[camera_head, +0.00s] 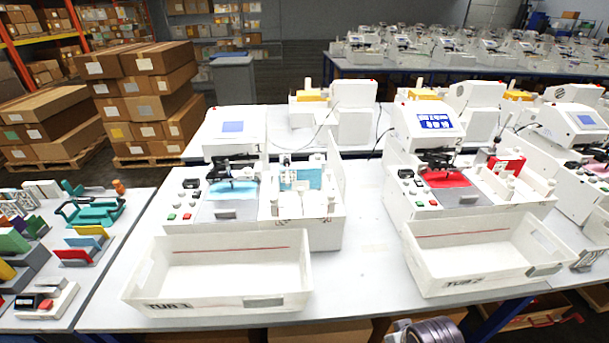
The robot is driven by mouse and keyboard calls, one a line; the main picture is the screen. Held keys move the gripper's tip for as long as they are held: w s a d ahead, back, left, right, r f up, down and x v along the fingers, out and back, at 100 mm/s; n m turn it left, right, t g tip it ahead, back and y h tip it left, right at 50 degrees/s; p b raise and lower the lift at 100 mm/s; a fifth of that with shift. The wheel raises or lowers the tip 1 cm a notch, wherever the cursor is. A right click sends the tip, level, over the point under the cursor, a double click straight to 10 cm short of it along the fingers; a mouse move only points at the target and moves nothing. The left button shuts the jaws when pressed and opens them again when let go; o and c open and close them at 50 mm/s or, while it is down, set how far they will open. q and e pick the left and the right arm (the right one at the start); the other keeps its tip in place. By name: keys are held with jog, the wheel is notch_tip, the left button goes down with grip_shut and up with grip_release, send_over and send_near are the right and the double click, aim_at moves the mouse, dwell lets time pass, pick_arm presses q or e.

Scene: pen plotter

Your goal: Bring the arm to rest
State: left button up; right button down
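Neither of my grippers shows in the head view. A grey, rounded part (430,331) at the bottom edge, right of centre, looks like a piece of my own arm; its gripper is out of frame. Plotter 1 (318,232) stands on the table with a light blue sheet (232,189) under its dark head. Plotter 2 (402,195) stands to the right with a red sheet (447,179) under its dark head. No arm reaches over either plotter.
White bins TUB 1 (220,283) and TUB 2 (480,268) stand at the table's front and look empty. A bare table strip (365,270) lies between them. A left side table (85,275) holds several coloured parts. Stacked cartons (150,105) stand behind.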

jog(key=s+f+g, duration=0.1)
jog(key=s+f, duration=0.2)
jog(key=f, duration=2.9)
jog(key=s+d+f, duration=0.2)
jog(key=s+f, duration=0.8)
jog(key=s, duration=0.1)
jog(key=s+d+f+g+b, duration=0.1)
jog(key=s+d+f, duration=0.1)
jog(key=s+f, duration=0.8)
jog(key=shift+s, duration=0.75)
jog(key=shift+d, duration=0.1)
